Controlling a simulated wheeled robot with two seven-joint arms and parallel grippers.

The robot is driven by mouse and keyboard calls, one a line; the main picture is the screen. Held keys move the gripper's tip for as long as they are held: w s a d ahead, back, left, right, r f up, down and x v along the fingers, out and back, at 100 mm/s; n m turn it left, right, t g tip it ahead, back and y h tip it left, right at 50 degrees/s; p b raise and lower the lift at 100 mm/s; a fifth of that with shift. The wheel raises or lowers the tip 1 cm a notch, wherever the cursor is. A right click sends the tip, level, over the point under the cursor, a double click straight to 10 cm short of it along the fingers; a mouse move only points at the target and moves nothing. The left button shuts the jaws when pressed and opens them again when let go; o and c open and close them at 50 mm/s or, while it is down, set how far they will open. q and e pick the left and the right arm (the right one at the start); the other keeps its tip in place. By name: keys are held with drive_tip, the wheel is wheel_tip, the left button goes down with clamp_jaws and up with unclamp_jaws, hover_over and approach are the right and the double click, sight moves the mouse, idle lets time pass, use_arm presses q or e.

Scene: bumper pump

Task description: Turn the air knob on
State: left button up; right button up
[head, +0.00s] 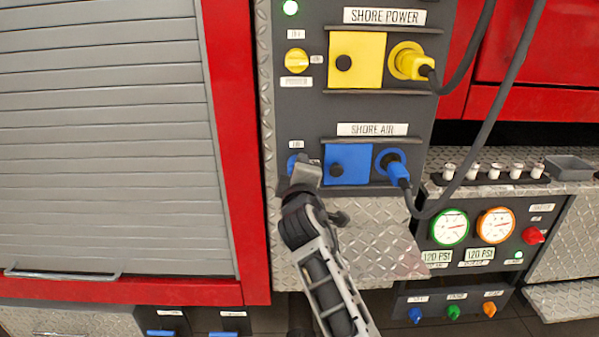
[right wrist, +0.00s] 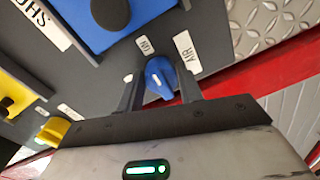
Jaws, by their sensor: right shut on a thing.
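The blue air knob (head: 292,163) is on the dark panel, left of the blue SHORE AIR cover. My right gripper (head: 303,172) reaches up to it from below and hides much of it in the head view. In the right wrist view the knob (right wrist: 160,72) sits between the two dark fingers of my right gripper (right wrist: 160,84), which is shut on it. A white mark shows on the knob's face. The ON label (right wrist: 145,45) and the AIR label (right wrist: 187,52) are beside it. My left gripper is not in view.
The yellow power knob (head: 297,60) and yellow SHORE POWER cover (head: 356,60) are above. A blue plug (head: 394,167) with a dark hanging cable is to the right. Gauges (head: 449,227) are at lower right. A grey roller shutter (head: 105,140) fills the left.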

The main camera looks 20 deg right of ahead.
drive_tip(key=shift+f, duration=0.1)
drive_tip(key=o, duration=0.9)
drive_tip(key=shift+o, duration=0.5)
